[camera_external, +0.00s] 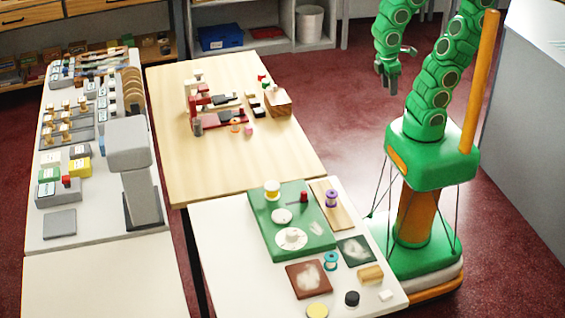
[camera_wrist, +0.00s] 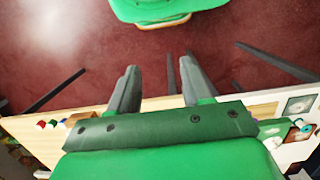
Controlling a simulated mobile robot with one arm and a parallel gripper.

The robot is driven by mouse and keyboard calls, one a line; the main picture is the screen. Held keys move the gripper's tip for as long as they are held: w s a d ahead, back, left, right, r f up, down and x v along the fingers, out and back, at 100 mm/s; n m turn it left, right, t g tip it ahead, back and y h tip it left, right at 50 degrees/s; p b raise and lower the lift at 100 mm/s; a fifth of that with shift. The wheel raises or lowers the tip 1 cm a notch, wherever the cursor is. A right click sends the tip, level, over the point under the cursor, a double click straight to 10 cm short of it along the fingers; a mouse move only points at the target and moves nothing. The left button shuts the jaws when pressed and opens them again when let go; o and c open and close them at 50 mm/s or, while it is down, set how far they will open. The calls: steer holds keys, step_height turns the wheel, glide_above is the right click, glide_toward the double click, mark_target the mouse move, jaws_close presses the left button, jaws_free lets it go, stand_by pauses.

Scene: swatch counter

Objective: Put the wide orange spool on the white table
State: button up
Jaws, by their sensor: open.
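A small orange spool (camera_external: 235,126) stands on the light wooden table (camera_external: 180,160), just right of a red-and-dark device. I take it for the wide orange spool. The white table (camera_external: 222,245) is in front of the wooden one and bears a green board and several items. My gripper (camera_external: 388,84) hangs open and empty in the air to the right of the wooden table, well apart from the spool. In the wrist view the two fingers (camera_wrist: 160,82) are spread with only floor between them. The orange spool cannot be made out there.
The green board (camera_external: 268,236) carries a yellow-and-white spool (camera_external: 272,190) and white discs. A purple spool (camera_external: 331,198) and a teal spool (camera_external: 331,261) stand nearby. The white table's left front part is clear.

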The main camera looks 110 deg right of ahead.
steer(key=shift+w+r, duration=0.1)
steer(key=w+d+n, duration=0.3)
steer(key=w, duration=1.3)
steer(key=n+t+y, duration=0.1)
steer(key=n+t, duration=0.2)
steer(key=n, duration=0.3)
glide_above(235, 120)
steer(key=s, duration=0.2)
steer(key=f, duration=1.7)
steer(key=shift+w+a+f, duration=0.15)
steer(key=shift+w+f, duration=0.1)
steer(key=shift+w+d+f, duration=0.15)
steer(key=shift+d+f, duration=0.25)
steer(key=shift+d, duration=0.05)
steer(key=shift+f, duration=0.3)
steer(key=shift+w+a+f, duration=0.15)
steer(key=shift+w+f, duration=0.05)
steer(key=shift+f, duration=0.95)
steer(key=shift+w+a+f, duration=0.2)
steer(key=shift+w+f, duration=0.05)
steer(key=shift+f, duration=0.95)
steer(key=shift+w+a+f, duration=0.15)
steer(key=shift+w+f, duration=0.05)
steer(key=shift+f, duration=0.95)
